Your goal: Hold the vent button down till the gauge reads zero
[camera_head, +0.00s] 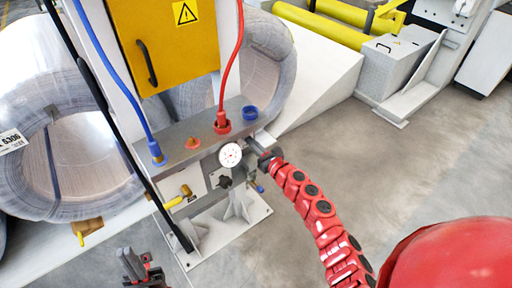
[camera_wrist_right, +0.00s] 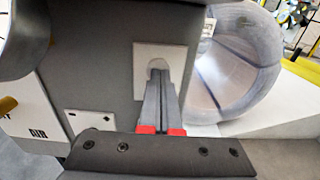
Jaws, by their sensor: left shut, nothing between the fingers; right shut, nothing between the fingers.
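The round white gauge (camera_head: 230,155) is on the front of the grey manifold block (camera_head: 200,137); its needle is too small to read. My right gripper (camera_head: 264,157) is shut at the block's right end, just right of the gauge. In the right wrist view its closed fingers (camera_wrist_right: 161,82) point at a pale plate (camera_wrist_right: 143,62) on a grey face. A rounded grey part at the plate, perhaps the vent button, is mostly hidden behind the fingertips. I cannot tell whether they touch or press it. My left gripper (camera_head: 137,266) is shut and empty, low and away from the block.
A blue hose (camera_head: 105,60) and a red hose (camera_head: 234,70) run down to the block. An orange cap (camera_head: 193,143) and a blue ring (camera_head: 250,113) are on its top. A yellow-handled valve (camera_head: 179,197) is below.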

